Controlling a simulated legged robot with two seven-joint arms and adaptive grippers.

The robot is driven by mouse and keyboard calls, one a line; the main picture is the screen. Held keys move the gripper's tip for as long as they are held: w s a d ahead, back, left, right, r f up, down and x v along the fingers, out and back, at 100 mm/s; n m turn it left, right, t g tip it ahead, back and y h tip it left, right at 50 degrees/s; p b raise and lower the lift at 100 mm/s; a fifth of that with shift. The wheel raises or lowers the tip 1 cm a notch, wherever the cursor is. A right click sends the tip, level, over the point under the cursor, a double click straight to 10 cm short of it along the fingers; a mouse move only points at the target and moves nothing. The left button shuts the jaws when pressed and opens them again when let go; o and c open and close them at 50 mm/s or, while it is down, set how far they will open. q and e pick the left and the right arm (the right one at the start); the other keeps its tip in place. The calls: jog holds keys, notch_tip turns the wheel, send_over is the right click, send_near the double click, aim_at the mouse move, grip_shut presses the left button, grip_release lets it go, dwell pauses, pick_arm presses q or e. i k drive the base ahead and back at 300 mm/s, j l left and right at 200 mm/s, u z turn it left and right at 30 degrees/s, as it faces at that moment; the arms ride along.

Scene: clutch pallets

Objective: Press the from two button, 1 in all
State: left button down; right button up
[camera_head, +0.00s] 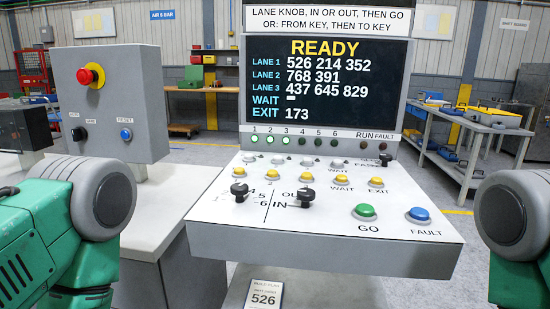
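The sloped white control panel (225,212) stands in front of me. Its upper row has small pale buttons, and the second from the left (278,160) is near the middle. Below it is a row of yellow buttons; the second from the left (272,175) has a "2" under it. I cannot read a "from" label on either row. Neither gripper is in view. Only green and grey parts of my arms show at the left and right edges, apart from the buttons.
The screen (325,85) reads READY, with WAIT blank and EXIT 173. Two black knobs (239,191), a green GO button (365,212) and a blue FAULT button (418,214) lie nearer me. A grey box with a red emergency stop (91,76) stands left.

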aim_at(276, 158)
jog(key=l+u, duration=0.3)
jog(key=l, duration=0.7)
jog(key=l+u, duration=0.25)
jog(key=l, duration=0.7)
